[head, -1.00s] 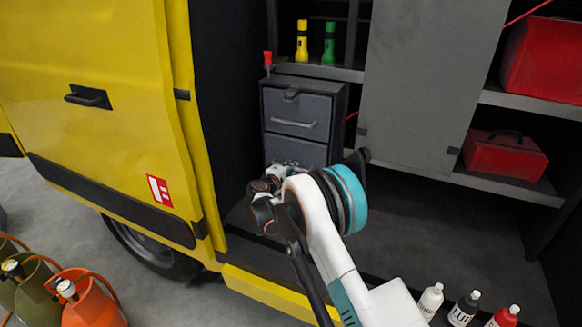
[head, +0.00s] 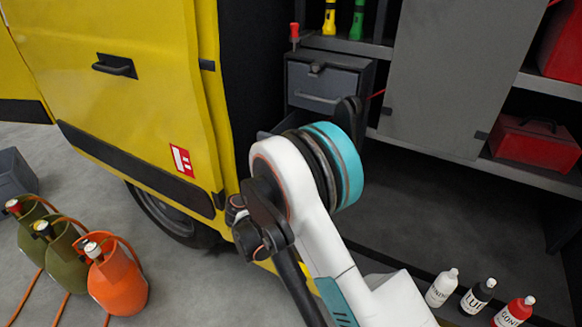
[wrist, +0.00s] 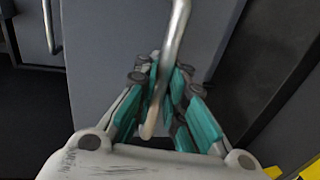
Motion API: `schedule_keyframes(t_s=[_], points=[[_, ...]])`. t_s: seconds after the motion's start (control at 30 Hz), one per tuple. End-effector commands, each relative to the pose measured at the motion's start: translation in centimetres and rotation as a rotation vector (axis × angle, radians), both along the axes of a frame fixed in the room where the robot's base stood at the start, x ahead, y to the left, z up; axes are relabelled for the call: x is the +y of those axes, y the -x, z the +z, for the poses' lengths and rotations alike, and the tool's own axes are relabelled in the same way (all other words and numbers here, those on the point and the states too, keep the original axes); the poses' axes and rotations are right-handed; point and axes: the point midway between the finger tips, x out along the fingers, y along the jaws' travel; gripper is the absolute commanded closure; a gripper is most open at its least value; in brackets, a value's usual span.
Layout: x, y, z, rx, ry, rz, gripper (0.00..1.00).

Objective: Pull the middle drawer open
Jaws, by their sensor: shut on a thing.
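The grey middle drawer (head: 283,122) stands partly out below the upper drawer in the head view; my arm hides most of it. In the wrist view its flat grey front (wrist: 110,50) fills the middle. Its metal bar handle (wrist: 176,30) runs down between my fingers. My gripper (wrist: 163,95) has teal fingers and is shut on this handle. In the head view the gripper is hidden behind my own arm.
The upper drawer (head: 322,84) is shut, with yellow and green flashlights (head: 329,18) on the shelf above. The yellow van door (head: 120,100) is at left. Gas cylinders (head: 117,282) stand on the floor. Bottles (head: 477,296) stand at lower right.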

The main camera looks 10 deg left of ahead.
Motion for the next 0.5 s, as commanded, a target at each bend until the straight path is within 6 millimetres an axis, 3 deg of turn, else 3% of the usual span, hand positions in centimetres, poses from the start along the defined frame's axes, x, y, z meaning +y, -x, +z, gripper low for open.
schedule_keyframes(t_s=[0.5], points=[[0.38, 0.90, 0.08, -0.001, 0.001, 0.000, 1.00]])
